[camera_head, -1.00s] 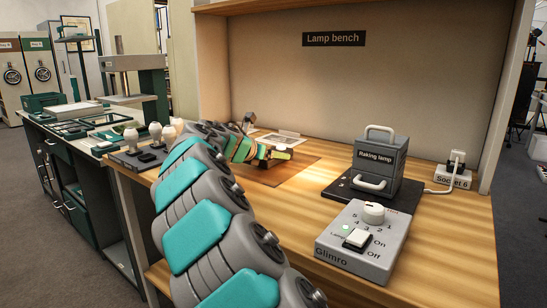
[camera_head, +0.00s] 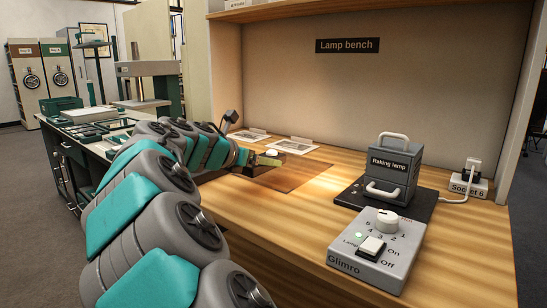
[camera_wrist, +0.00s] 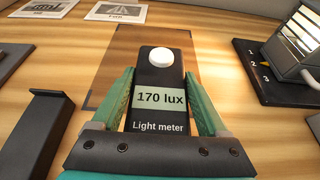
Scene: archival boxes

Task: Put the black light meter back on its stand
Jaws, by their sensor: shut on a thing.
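The black light meter (camera_wrist: 160,75) has a white dome and a label reading "170 lux". My gripper (camera_wrist: 162,100) is shut on it, with one green finger along each side. In the head view my gripper (camera_head: 262,162) is over the bench, and the meter's white dome (camera_head: 272,153) shows beside it. I cannot tell whether the meter touches the bench. A dark block with a raised end (camera_wrist: 45,130), which looks like the stand, is left of my gripper in the wrist view. My arm hides that area in the head view.
A brown mat (camera_head: 305,178) lies under the meter. Printed sheets (camera_head: 292,144) lie behind it. The raking lamp (camera_head: 392,165) on its black base, the grey Glimro control box (camera_head: 375,250) and Socket 6 (camera_head: 468,185) stand to the right. Bench between is clear.

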